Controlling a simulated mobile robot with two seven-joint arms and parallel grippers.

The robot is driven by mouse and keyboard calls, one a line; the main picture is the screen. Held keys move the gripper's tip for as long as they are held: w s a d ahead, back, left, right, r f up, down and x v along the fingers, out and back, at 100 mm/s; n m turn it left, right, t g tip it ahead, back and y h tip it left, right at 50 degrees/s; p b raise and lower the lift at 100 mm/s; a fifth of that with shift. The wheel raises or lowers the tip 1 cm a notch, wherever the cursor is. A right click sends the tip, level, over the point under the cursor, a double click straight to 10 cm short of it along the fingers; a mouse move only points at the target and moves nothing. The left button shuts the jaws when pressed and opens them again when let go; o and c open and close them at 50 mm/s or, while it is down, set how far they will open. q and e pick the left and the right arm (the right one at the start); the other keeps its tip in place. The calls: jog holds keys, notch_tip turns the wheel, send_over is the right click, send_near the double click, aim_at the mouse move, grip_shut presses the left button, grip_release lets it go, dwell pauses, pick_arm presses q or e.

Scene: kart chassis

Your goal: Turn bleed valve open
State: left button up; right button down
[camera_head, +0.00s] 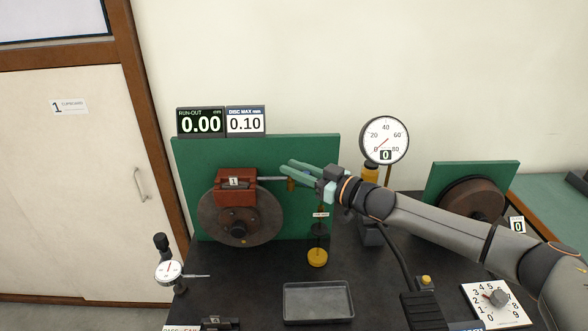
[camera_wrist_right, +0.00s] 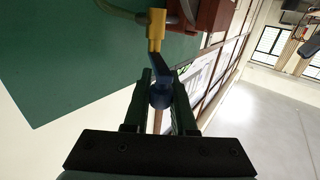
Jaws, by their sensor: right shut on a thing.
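The bleed valve shows in the right wrist view as a blue handle (camera_wrist_right: 161,92) joined to a yellow fitting (camera_wrist_right: 156,28). My right gripper (camera_wrist_right: 161,88) is shut on the blue handle, with one dark finger on each side of it. In the head view my right gripper (camera_head: 286,169) reaches in from the right, in front of the green panel (camera_head: 190,158). There its fingers hide the handle. The red caliper (camera_head: 235,194) marked 1 sits over the brown disc (camera_head: 211,221), to the left of the gripper. My left gripper is not in view.
A gauge (camera_head: 385,139) marked 0 stands behind my right arm. A yellow-based piece (camera_head: 317,258) stands below the gripper. A grey tray (camera_head: 318,302) lies in front. A dial indicator (camera_head: 168,272) is at the left, a numbered dial (camera_head: 497,300) at the right.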

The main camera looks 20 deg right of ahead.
jog(key=shift+w+d+n+g+y, duration=0.1)
jog(key=shift+d+n+g+y, duration=0.05)
jog(key=shift+n+g+y, duration=0.4)
jog(key=shift+w+d+n+g+y, duration=0.1)
jog(key=shift+n+g+y, duration=0.35)
jog(key=shift+y, duration=0.2)
jog(key=shift+d+f+n+g+y+b, duration=0.1)
jog(key=shift+d+n+g+y+b, duration=0.05)
jog(key=shift+n+g+y+b, duration=0.75)
jog(key=shift+w+d+f+n+g+y+b, duration=0.1)
jog(key=shift+n+g+y+b, duration=0.55)
jog(key=shift+g+b, duration=0.5)
jog(key=shift+n+g+y+b, duration=0.55)
jog(key=shift+n+g+b, duration=0.7)
jog(key=shift+b, duration=0.9)
jog(key=shift+r, duration=0.2)
jog(key=c, duration=0.7)
grip_release()
jog(key=shift+c, duration=0.2)
jog(key=shift+d, duration=0.1)
